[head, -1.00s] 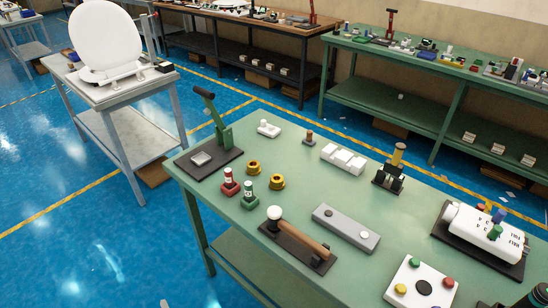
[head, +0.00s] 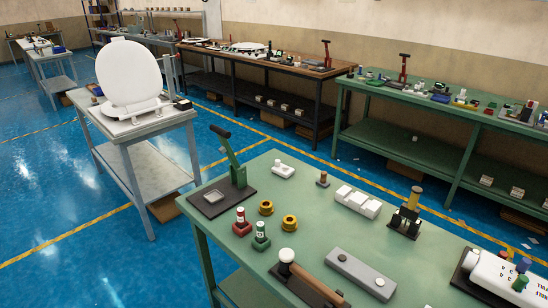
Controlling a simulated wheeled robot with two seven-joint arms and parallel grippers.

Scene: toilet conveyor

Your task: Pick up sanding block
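I cannot tell for sure which thing is the sanding block. On the green table (head: 290,220) in front lie several block-like things. A long grey block (head: 355,272) with round spots at its ends lies near the front. A white block with raised sections (head: 357,202) lies farther back, and a small white block (head: 283,171) lies at the far edge. A wooden-handled tool with a white ball end (head: 310,284) lies left of the grey block, partly cut off by the frame. Neither of my grippers is in view.
A black lever device with a green post (head: 226,180) stands at the table's left corner. Two brass rings (head: 289,222), red and green bottles (head: 261,236) and a yellow-topped device (head: 406,215) stand nearby. A grey table (head: 136,122) holds a white toilet seat (head: 130,76). Blue floor lies open at left.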

